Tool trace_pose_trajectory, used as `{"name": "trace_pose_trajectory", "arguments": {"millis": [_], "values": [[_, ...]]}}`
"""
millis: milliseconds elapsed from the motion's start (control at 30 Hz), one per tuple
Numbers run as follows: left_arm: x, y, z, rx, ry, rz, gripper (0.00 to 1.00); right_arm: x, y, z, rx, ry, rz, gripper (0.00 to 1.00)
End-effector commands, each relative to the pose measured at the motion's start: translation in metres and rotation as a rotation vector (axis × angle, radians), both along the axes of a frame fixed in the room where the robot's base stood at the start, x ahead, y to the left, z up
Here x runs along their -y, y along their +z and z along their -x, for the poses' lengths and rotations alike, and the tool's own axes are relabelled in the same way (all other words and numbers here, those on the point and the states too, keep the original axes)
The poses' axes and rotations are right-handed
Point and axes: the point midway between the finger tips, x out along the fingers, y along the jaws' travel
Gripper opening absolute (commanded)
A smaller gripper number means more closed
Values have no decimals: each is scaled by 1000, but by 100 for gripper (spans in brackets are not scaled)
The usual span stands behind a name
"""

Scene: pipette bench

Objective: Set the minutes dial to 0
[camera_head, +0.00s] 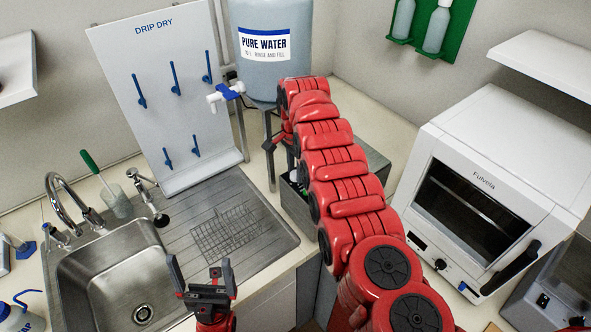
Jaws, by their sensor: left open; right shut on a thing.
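The white oven (500,170) stands at the right, with a dark window and a black handle. My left gripper (200,272) is open and empty, low in front of the sink. My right arm reaches past the oven's left side to the back. My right gripper (273,145) is near the water tank's stand, partly hidden by the arm. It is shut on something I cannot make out.
A pure water tank (283,75) with a white and blue tap (226,95) stands at the back. Left are a drip-dry board (150,60) and a steel sink (110,275) with a wire rack (225,232). A grey box (372,165) sits behind my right arm.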

Motion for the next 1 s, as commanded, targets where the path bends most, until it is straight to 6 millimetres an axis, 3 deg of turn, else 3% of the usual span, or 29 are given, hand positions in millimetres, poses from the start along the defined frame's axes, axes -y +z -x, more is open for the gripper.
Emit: {"name": "trace_pose_trajectory", "arguments": {"millis": [267,600,1000], "values": [[0,-21,0,0,0,0,100,0,-5,-1,3,102,-1,0],[0,-58,0,0,0,0,100,1,-3,-1,6,392,-1,0],[0,-64,0,0,0,0,100,0,2,-1,3,773,1,0]]}}
